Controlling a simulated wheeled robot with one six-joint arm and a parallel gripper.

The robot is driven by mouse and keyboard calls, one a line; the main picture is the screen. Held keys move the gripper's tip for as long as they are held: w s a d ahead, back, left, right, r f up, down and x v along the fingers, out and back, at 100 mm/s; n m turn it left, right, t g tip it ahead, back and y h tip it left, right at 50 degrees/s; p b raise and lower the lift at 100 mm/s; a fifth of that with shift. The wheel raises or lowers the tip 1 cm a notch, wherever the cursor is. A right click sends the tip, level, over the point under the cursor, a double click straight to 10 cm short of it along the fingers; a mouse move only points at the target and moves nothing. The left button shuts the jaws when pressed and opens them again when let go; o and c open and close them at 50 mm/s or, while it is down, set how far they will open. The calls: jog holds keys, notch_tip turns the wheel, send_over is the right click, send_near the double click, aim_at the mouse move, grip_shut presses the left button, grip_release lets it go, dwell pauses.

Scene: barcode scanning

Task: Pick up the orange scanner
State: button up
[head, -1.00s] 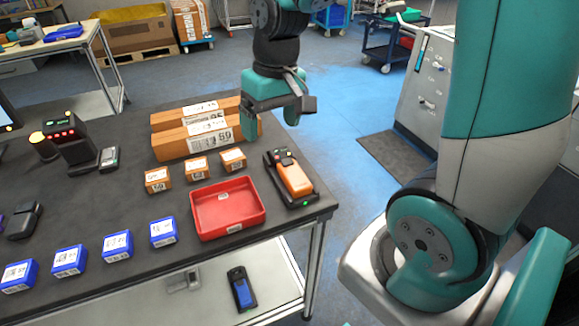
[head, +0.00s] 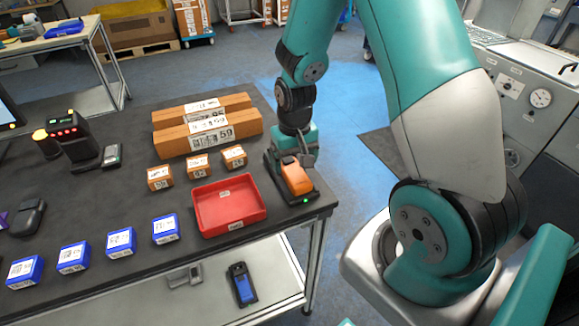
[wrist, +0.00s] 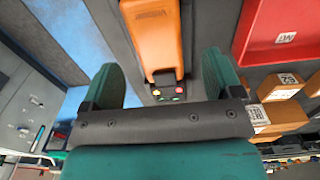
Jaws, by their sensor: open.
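The orange scanner (head: 297,178) sits in its black cradle (head: 303,200) at the right end of the dark table, beside the red tray. In the wrist view the orange scanner (wrist: 155,38) shows ahead of the jaws, with its label and small coloured buttons. My gripper (head: 300,157) is low at the scanner's far end. In the wrist view my gripper (wrist: 168,75) is open, one green finger on each side of the scanner's line, with nothing held. Whether a finger touches the scanner cannot be told.
The red tray (head: 229,228) is empty and close to the cradle's left. Small orange boxes (head: 197,166) and two long boxes (head: 225,131) stand behind it. Blue boxes (head: 119,242) line the table's front. Open floor (head: 345,205) lies right of the table.

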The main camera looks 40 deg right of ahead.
aim_at(295, 171)
jog(key=shift+f+p, duration=0.5)
jog(key=shift+f, duration=1.85)
jog(key=shift+d, duration=0.1)
jog(key=c, duration=1.1)
jog(key=shift+r, duration=0.1)
jog(key=shift+c, duration=0.2)
